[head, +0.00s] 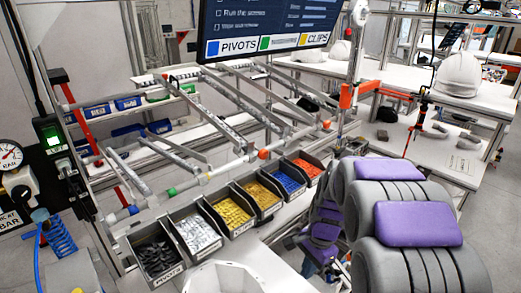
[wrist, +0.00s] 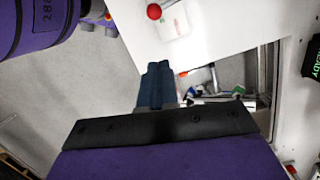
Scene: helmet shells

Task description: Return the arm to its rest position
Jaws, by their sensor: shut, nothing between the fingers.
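My gripper (wrist: 158,68) shows in the wrist view as two dark blue fingers close together, shut and empty. It points past the edge of a white table top (wrist: 195,25), with grey floor behind it on the left. A purple part of my arm fills the bottom of that view. In the head view, purple and dark parts low in the middle right seem to be my arm, but the fingers cannot be made out there.
A row of parts bins runs along the bench, with black (head: 158,258), white (head: 195,233), yellow (head: 232,212), blue (head: 284,178) and red pieces (head: 308,167). A screen (head: 268,28) hangs above sloping rails. A white helmet shell (head: 459,74) sits on the right bench. A red knob (wrist: 154,11) is above the fingers.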

